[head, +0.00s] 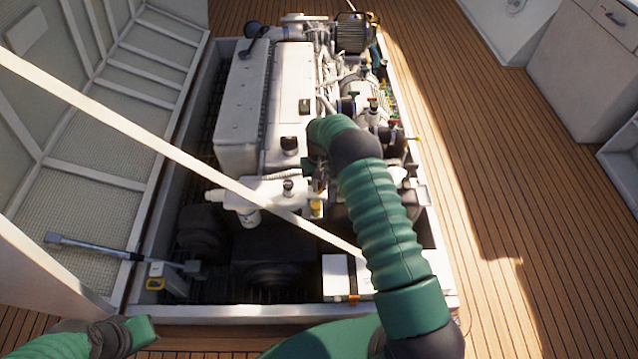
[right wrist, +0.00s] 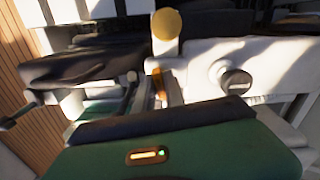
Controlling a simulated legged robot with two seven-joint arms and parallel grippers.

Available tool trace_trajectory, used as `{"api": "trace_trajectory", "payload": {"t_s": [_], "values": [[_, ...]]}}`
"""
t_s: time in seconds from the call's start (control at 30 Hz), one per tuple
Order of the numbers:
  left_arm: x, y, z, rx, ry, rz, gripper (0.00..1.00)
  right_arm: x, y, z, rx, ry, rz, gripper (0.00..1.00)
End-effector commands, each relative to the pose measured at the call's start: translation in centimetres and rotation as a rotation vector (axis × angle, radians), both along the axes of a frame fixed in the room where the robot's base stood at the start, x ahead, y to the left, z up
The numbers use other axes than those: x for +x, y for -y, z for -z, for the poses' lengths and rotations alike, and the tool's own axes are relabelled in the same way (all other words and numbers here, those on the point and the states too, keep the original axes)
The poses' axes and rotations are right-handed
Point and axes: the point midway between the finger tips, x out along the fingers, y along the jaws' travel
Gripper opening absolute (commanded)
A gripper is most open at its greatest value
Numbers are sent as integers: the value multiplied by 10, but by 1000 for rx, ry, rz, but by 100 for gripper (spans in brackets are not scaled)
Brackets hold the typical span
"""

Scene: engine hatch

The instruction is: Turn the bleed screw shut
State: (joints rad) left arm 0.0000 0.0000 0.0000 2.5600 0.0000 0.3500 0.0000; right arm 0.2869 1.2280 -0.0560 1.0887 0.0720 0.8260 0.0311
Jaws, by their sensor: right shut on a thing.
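My right arm reaches over the engine in the head view, and my right gripper (head: 315,178) is down at the engine's near end. In the right wrist view the jaws (right wrist: 150,92) are shut around a small brass-orange piece (right wrist: 158,84), which I take to be the bleed screw. Its head is mostly hidden by the jaws. A yellow round-topped part (right wrist: 166,24) stands just beyond it. In the head view a small yellow part (head: 317,208) shows just below the gripper. My left gripper (head: 128,336) is low at the left, away from the engine; its jaws are not clear.
The white engine (head: 240,110) sits in a floor hatch with a pale rim (head: 230,312). A white filter (head: 248,216) hangs near the gripper. A pale bar (head: 150,140) crosses the view diagonally. Wooden floor (head: 490,220) is clear at right.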

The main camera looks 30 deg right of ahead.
Motion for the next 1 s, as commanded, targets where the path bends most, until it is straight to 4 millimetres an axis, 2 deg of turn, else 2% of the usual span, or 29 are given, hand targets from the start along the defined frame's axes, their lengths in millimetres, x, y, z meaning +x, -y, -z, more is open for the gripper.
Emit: {"api": "trace_trajectory", "payload": {"t_s": [0.33, 0.87, 0.9, 1.0], "values": [[0, 0, -2, 0, 0, 0, 0, 1, 1, 0, -2, 2, 152, 0], [0, 0, -3, 0, 0, 0, 0, 1, 1, 0, -1, 3, 180, 0], [0, 0, -3, 0, 0, 0, 0, 1, 1, 0, -1, 3, 180, 16], [0, 0, -3, 0, 0, 0, 0, 1, 0, 0, -1, 3, 180, 29]]}}
